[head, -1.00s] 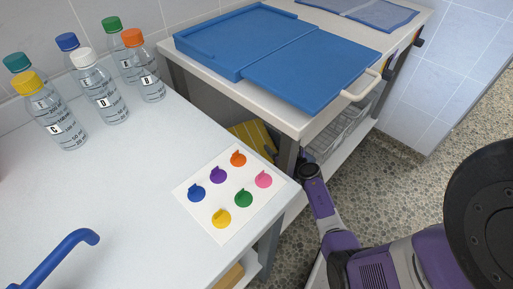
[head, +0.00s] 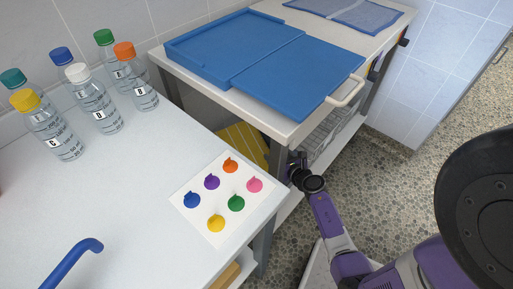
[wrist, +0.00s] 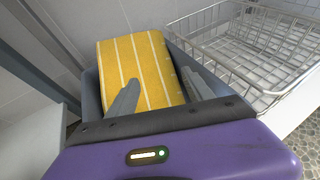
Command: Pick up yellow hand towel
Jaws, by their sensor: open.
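The yellow hand towel (wrist: 140,62) with white stripes lies in a grey bin (wrist: 91,92) in the wrist view. In the head view the towel (head: 243,143) shows in the gap between the two tables, partly hidden by the white counter. My gripper (wrist: 158,88) is open and empty, its two grey fingers pointing toward the towel and overlapping its near part in the picture. I cannot tell whether they touch it. In the head view my wrist is by the far table's leg, and the fingers are not clearly seen.
A wire basket (wrist: 245,50) stands right of the bin. The white counter (head: 110,200) holds several capped bottles (head: 99,112) and a card of coloured dots (head: 222,200). A blue tray (head: 240,50) lies on the far table, whose leg (head: 275,165) is close to my arm.

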